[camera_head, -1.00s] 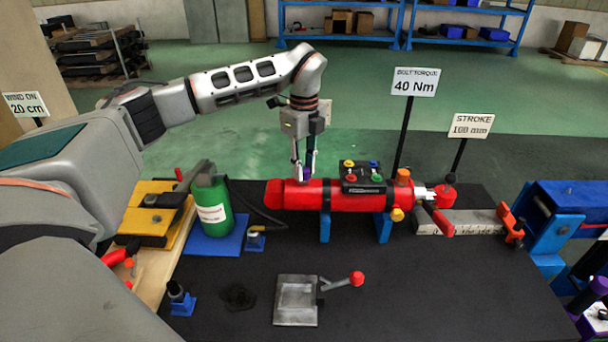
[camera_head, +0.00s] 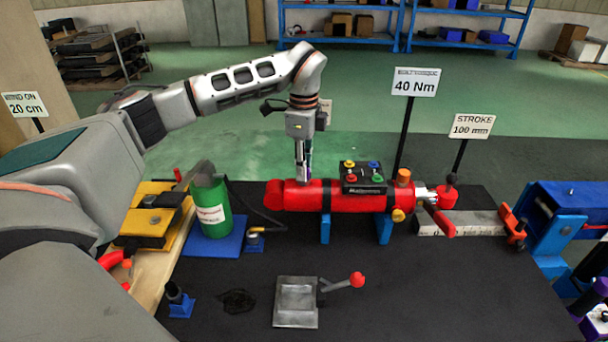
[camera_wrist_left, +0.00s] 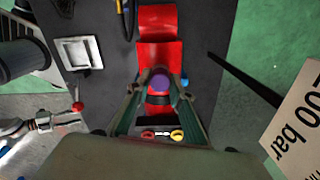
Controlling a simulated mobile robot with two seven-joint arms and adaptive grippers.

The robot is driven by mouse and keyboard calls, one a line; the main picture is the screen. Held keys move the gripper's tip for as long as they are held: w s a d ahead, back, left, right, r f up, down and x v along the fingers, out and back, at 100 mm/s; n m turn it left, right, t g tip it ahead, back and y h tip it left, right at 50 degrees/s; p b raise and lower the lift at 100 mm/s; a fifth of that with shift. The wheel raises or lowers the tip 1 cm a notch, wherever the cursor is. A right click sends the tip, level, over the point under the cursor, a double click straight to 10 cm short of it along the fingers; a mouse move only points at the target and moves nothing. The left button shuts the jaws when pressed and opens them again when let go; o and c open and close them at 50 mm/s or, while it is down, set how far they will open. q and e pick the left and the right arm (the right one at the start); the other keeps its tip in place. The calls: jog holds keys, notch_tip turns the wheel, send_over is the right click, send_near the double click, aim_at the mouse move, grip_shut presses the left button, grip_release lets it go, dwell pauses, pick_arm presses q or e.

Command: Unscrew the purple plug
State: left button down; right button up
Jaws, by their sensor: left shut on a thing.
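The purple plug (camera_wrist_left: 160,84) shows as a round purple top between the fingertips of my left gripper in the left wrist view. In the head view the left gripper (camera_head: 303,178) points straight down at the top of the red cylinder (camera_head: 345,197), left of the black block. Its fingers hide most of the plug there, with a little purple showing between them. The left gripper is shut on the plug. I cannot tell whether the plug is still seated in the cylinder. My right gripper is not clearly in view.
A black block with coloured knobs (camera_head: 363,178) sits on the cylinder, right of the gripper. A green bottle (camera_head: 210,207) stands to the left. A metal plate with a red-knobbed lever (camera_head: 297,302) lies in front. Signs on posts (camera_head: 415,82) rise behind. The front right tabletop is clear.

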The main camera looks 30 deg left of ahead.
pick_arm(q)
jog(key=n, duration=0.4)
jog(key=shift+w+r+n+b, duration=0.1)
jog(key=shift+r+n+b, duration=0.05)
jog(key=shift+n+b, duration=0.25)
jog(key=shift+n, duration=0.6)
jog(key=n+b, duration=0.1)
jog(key=n, duration=0.3)
jog(key=c, duration=1.7)
grip_release()
jog(key=shift+c, duration=0.9)
